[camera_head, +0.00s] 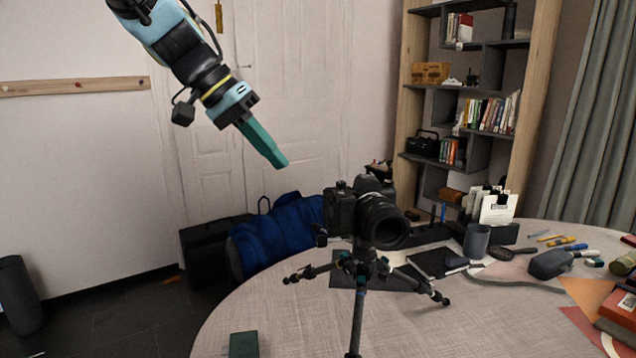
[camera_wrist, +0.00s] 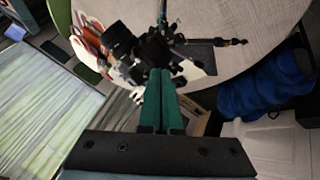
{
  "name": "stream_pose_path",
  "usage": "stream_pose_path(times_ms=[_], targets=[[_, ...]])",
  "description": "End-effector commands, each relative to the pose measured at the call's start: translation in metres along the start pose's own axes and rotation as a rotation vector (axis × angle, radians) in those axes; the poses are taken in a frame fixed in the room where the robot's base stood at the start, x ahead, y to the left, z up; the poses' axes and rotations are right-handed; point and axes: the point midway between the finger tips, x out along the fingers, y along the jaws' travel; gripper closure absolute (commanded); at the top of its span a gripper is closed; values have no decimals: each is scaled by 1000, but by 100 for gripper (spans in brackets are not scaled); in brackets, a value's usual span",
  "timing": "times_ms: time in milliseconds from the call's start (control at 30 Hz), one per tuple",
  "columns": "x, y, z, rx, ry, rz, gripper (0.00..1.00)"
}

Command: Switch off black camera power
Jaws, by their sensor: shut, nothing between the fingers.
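The black camera (camera_head: 366,212) sits on a small tripod (camera_head: 359,268) on the round table, its lens facing the front right. Its power switch is too small to make out. My gripper (camera_head: 284,163) is shut and empty, in the air above and to the left of the camera, apart from it. In the wrist view the two green fingers of my gripper (camera_wrist: 163,74) lie together and point toward the camera (camera_wrist: 120,42) and the tripod (camera_wrist: 163,20), with the camera body just beyond the fingertips.
The table (camera_head: 270,310) holds a grey cup (camera_head: 476,241), a dark pouch (camera_head: 550,264), pens and books on the right. A green block (camera_head: 243,344) lies at the front left. A blue bag (camera_head: 275,238) is behind the table. The air left of the camera is clear.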

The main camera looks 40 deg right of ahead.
Motion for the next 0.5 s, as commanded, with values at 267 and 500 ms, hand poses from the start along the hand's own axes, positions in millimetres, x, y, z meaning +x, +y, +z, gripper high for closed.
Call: stream_pose_path(times_ms=[267,500], targets=[[58,2,0,-2,-6,4,100],[78,27,0,2,-4,1,100]])
